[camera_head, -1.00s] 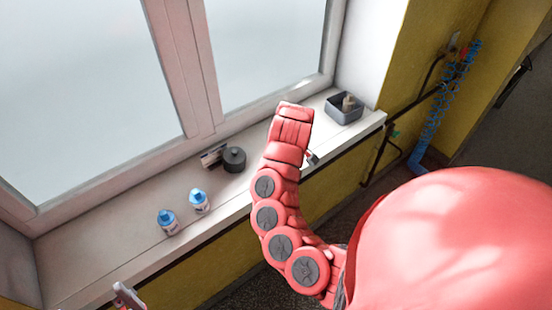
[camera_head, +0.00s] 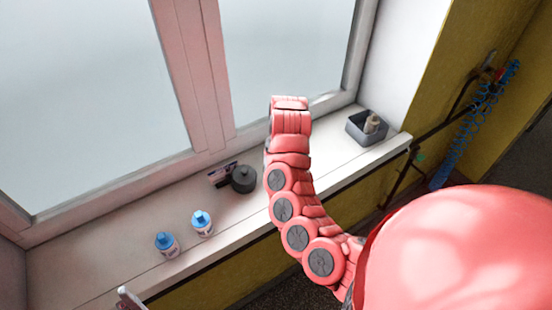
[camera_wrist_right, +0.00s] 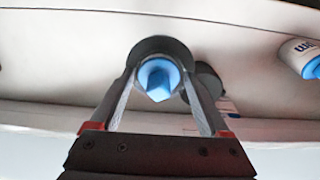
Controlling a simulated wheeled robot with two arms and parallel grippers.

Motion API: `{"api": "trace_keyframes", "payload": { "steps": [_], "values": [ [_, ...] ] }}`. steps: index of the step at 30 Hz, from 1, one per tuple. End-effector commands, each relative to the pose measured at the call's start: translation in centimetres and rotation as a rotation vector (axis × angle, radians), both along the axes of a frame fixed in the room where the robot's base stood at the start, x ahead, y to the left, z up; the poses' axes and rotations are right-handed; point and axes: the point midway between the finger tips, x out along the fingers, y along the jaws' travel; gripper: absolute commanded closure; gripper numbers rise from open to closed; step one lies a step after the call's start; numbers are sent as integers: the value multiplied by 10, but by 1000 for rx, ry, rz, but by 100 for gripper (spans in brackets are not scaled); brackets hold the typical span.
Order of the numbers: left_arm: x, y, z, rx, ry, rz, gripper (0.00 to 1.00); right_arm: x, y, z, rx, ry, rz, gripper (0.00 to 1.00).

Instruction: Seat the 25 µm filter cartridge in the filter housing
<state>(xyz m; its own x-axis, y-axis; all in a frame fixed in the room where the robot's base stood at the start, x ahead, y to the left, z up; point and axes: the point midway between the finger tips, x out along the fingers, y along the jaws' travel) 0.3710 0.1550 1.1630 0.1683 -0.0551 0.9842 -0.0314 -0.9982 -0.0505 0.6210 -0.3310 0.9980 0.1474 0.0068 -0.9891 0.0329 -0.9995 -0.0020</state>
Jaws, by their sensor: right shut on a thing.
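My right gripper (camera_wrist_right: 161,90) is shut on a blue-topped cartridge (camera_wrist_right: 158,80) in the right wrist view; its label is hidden. A dark round rim, apparently the filter housing (camera_wrist_right: 160,45), shows around and behind the blue top. I cannot tell whether the cartridge is inside it or above it. In the head view my right arm hides this gripper, the held cartridge and that rim. Two white cartridges with blue tops, a left one (camera_head: 166,245) and a right one (camera_head: 202,223), stand on the sill. My left gripper (camera_head: 130,298) shows partly at the bottom left; its opening is unclear.
A black round lid-like part (camera_head: 243,179) lies on the windowsill (camera_head: 110,255) beside a small sign (camera_head: 222,174). A grey tray (camera_head: 355,133) with a beige piece (camera_head: 372,123) stands at the sill's right end. The window is close behind.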

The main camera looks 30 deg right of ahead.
Motion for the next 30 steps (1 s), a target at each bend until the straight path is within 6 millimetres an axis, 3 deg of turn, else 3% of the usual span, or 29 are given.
{"api": "trace_keyframes", "payload": {
  "steps": [3, 9, 15, 21, 27, 30],
  "values": [
    [0, 0, -2, 0, -1, 0, 0, 17, -14, 1, -7, 2, -3, 100],
    [0, 0, -15, 0, 0, 0, 0, 39, -24, -4, -5, 0, -4, 100],
    [0, 0, -13, 0, 0, 0, 0, 58, -33, -4, -4, 2, 2, 100],
    [0, 0, -6, 0, 0, 0, 0, 61, -35, -9, 4, 2, -2, 100],
    [0, 0, 12, 0, -1, 0, 0, 60, -35, -34, 5, 5, -2, 100],
    [0, 0, 10, 0, 0, 0, 0, 61, -35, -40, 3, -1, -3, 100]
  ]
}}
